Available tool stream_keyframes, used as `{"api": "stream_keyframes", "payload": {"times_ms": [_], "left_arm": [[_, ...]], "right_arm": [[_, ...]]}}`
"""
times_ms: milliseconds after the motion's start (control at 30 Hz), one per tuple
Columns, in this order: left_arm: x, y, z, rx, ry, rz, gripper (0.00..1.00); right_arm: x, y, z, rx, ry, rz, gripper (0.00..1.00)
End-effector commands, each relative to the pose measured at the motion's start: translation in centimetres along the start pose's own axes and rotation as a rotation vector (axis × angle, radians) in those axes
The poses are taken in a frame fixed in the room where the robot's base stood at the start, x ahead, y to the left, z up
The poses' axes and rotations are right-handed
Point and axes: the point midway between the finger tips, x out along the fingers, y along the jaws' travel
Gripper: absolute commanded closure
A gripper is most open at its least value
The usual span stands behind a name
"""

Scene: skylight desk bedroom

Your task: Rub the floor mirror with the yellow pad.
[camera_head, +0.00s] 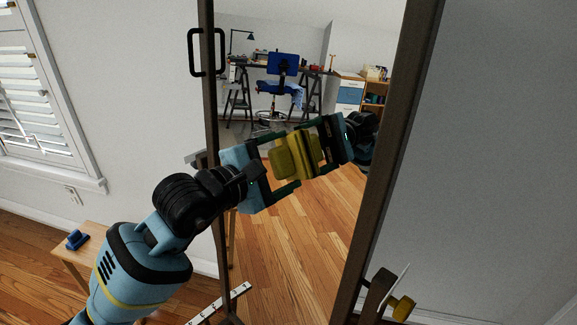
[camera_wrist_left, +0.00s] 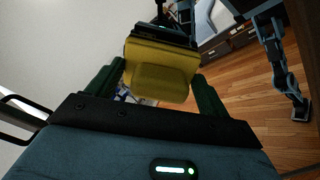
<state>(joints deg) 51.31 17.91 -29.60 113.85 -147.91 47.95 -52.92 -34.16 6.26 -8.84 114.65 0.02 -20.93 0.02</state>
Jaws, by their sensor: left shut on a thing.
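The floor mirror (camera_head: 290,225) stands upright in a dark frame in the middle of the head view, reflecting the room. My left gripper (camera_head: 284,171) reaches in from the left in front of the glass. It is shut on the yellow pad (camera_head: 284,164), which faces the mirror. The pad's reflection adjoins it on the right, so it is at or very near the glass; I cannot tell if they touch. In the left wrist view, the yellow pad (camera_wrist_left: 160,83) sits between the dark green fingers. My right gripper is not in view.
A black handle (camera_head: 192,52) sticks out at the mirror's left edge. A small wooden table (camera_head: 98,236) with a blue object (camera_head: 77,240) stands at the left. A white marked strip (camera_head: 222,305) lies low near the mirror's base. The desk and blue chair appear as reflections.

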Motion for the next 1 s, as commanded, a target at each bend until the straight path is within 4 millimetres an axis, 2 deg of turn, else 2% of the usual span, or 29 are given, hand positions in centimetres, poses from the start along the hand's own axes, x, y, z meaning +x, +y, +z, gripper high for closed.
{"api": "stream_keyframes", "payload": {"times_ms": [367, 733, 1000], "left_arm": [[0.0, 0.5, -0.7, 0.0, 0.0, 0.002, 0.39], [0.2, 1.7, -3.2, 0.0, 0.003, 0.001, 0.39], [0.3, 2.1, -3.6, 0.001, 0.002, 0.003, 0.39]], "right_arm": [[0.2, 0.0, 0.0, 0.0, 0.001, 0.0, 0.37], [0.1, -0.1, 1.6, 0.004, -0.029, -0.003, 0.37], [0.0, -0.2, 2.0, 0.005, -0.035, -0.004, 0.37]]}}
